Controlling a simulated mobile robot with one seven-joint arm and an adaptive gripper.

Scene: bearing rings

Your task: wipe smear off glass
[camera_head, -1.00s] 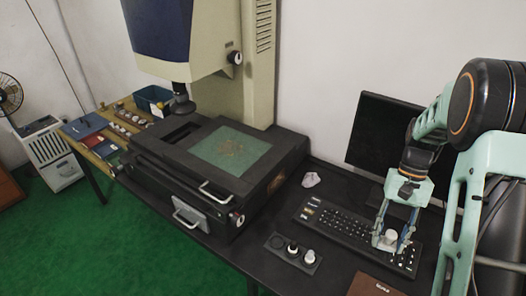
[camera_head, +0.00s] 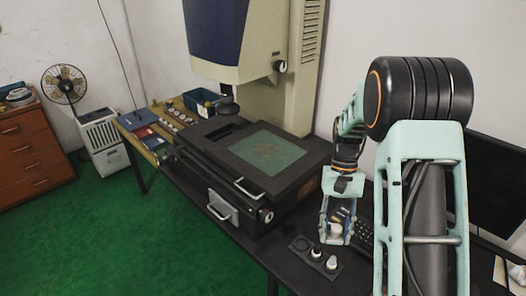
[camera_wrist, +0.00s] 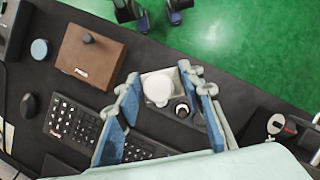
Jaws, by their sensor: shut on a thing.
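The glass (camera_head: 285,160) is a green pane set in the dark stage of a large measuring machine. A brownish smear (camera_head: 267,151) lies near its middle. My gripper (camera_head: 336,238) is to the right of the stage, close to the left end of the keyboard. It is shut on a pale thing with a white round top (camera_wrist: 157,90), seen between the blue fingers in the wrist view. A paler square part shows around that top. Whether the held thing is clear of the table is hard to tell. The glass does not show in the wrist view.
A dark holder (camera_head: 300,243) with two small knobbed items stands just in front of my gripper. The keyboard (camera_wrist: 75,118), a mouse (camera_wrist: 28,105), a brown box (camera_wrist: 92,62) and a blue disc (camera_wrist: 40,49) lie nearby. The stage has a handle (camera_head: 246,190) at its front.

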